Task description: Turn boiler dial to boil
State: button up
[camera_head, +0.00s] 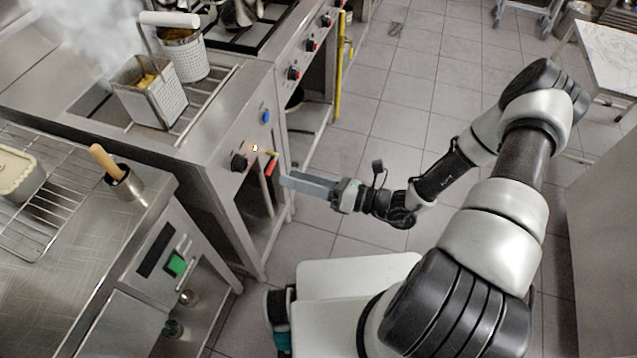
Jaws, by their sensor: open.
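The boiler is the steel unit (205,158) with wire baskets and steam on top. A black dial (239,162) is on its front panel, with a small lit lamp (255,148) and a blue knob (266,117) to the right. The dial's setting is too small to read. My gripper (284,181) is in front of the panel, to the right of and slightly below the black dial, pointing left. Its long grey fingers are open and hold nothing that I can see. A gap shows between the fingertips and the dial.
A red handle (272,166) is close by the fingertips, below the panel. A stove with red-marked knobs (293,73) stands beyond the boiler. A steel counter with a green switch (177,265) stands at lower left. Tiled floor (350,110) is clear behind my gripper.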

jog(key=shift+v, duration=2.65)
jog(key=shift+r, duration=0.1)
